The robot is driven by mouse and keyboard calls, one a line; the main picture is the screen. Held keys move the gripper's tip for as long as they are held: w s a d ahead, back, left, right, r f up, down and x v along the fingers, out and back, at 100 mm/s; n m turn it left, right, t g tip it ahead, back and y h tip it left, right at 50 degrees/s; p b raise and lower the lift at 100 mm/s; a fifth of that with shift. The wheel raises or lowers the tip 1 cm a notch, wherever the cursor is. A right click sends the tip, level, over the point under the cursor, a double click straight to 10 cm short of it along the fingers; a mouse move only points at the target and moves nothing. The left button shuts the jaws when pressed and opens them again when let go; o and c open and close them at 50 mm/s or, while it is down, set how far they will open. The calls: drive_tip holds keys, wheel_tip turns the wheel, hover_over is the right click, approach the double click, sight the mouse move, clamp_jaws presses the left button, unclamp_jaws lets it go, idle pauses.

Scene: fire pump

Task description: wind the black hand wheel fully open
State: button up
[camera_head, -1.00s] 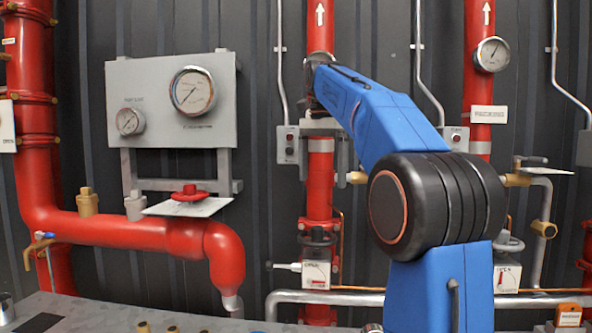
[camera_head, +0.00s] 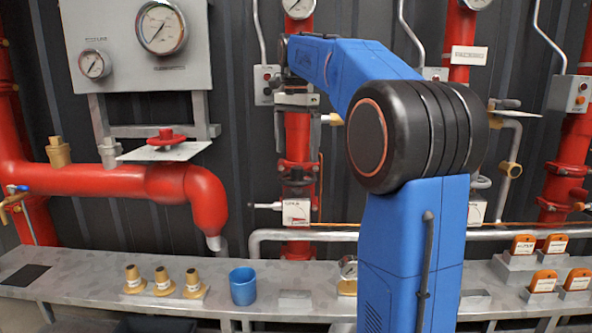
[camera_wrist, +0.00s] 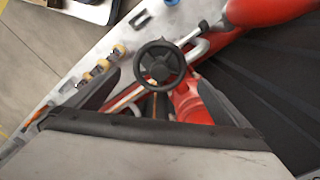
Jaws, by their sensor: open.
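The black hand wheel (camera_head: 297,182) sits on the middle red vertical pipe, with a white indicator plate (camera_head: 296,212) just below it. It also shows in the wrist view (camera_wrist: 160,63), nearly face-on from above, with its rim and spokes clear. My gripper (camera_wrist: 155,92) is open and empty, with one dark finger on each side of the picture. The wheel appears between and beyond the fingers, apart from them. In the head view my blue arm reaches to the pipe above the wheel. The plate's reading is too small to tell.
A red hand wheel (camera_head: 166,138) sits at the left, below the gauge panel (camera_head: 135,62). A grey bench (camera_head: 100,278) holds brass fittings (camera_head: 162,282), a blue cup (camera_head: 243,286) and several orange-topped blocks (camera_head: 543,281). Pipes crowd the wall around the black wheel.

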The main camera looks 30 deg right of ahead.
sight(297, 168)
drive_tip(key=shift+f, duration=3.45)
drive_tip(key=shift+c, duration=0.6)
drive_tip(key=c, duration=0.9)
drive_tip(key=o, duration=0.3)
drive_tip(key=shift+c, duration=1.1)
drive_tip(key=n, duration=0.4)
drive_tip(key=shift+s+n, duration=0.1)
drive_tip(key=shift+n, duration=1.9)
